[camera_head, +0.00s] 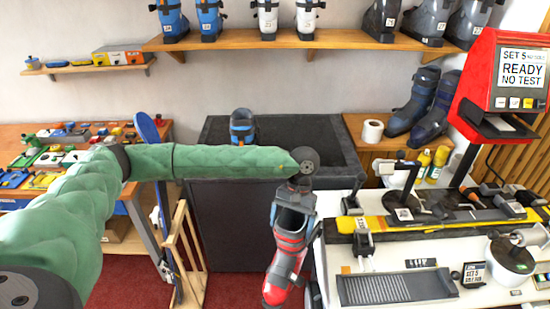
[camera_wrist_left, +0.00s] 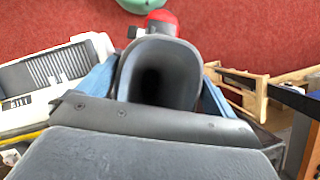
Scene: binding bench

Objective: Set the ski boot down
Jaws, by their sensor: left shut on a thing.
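A red and grey ski boot (camera_head: 286,258) hangs from my left gripper (camera_head: 297,194) in the head view, between the dark counter and the white bench. Its cuff is at the top and its red toe points down over the red floor. In the left wrist view I look into the dark opening of the boot (camera_wrist_left: 158,75), with its red toe beyond. The blue fingers of my left gripper (camera_wrist_left: 160,88) are shut on the cuff from both sides. My right gripper is not in view.
The white bench (camera_head: 332,260) with a yellow ski (camera_head: 440,222) and clamps is at right. A dark counter (camera_head: 240,222) stands behind the boot, with a blue boot (camera_head: 242,127) on it. A wooden rack (camera_head: 184,250) is left. Shelves (camera_head: 340,40) hold more boots.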

